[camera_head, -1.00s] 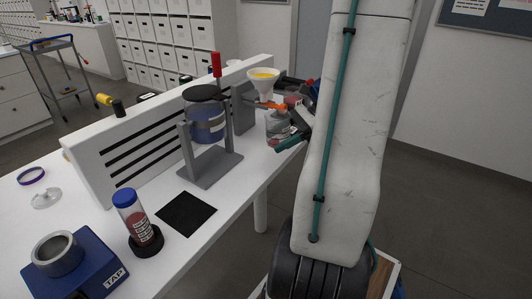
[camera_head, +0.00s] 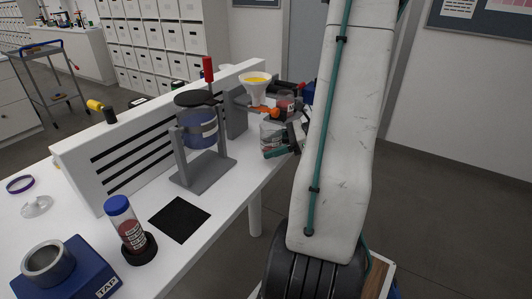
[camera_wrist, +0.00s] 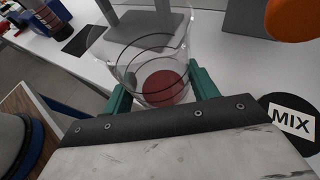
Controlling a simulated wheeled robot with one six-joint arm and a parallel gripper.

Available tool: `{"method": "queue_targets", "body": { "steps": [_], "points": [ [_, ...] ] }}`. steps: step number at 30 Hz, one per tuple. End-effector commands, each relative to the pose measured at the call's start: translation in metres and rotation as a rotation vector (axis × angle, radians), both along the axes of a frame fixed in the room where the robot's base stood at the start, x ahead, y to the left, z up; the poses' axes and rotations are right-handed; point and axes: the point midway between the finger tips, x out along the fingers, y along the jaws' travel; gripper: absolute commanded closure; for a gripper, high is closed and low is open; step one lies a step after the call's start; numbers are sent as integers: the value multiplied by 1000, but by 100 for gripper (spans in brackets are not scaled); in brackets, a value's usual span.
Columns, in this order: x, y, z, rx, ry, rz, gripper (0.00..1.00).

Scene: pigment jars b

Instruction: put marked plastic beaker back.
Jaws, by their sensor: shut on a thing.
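The marked plastic beaker (camera_wrist: 140,58) is clear, with dark rings around its wall and a dull red area at its bottom. In the head view the beaker (camera_head: 270,136) is at the table's right part, below and beside the funnel. My gripper (camera_wrist: 160,92) is shut on it, with a teal finger on each side. The gripper (camera_head: 282,150) is partly hidden by my arm in the head view. I cannot tell whether the beaker's base touches the table. A black round pad labelled MIX (camera_wrist: 292,120) lies to the right in the wrist view.
A white funnel with yellow inside (camera_head: 257,88) sits in an orange clamp (camera_head: 264,112) close by.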

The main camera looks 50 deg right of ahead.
Motion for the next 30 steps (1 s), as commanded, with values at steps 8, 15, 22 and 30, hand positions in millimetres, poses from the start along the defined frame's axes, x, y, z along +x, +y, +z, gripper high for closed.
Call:
{"method": "queue_targets", "body": {
  "steps": [8, 15, 22, 30],
  "points": [
    [28, -4, -4, 2, 0, -1, 64],
    [28, -4, -34, 5, 3, 0, 64],
    [28, -4, -38, 0, 1, 0, 64],
    [28, -4, -41, 0, 1, 0, 20]
  ]
}}
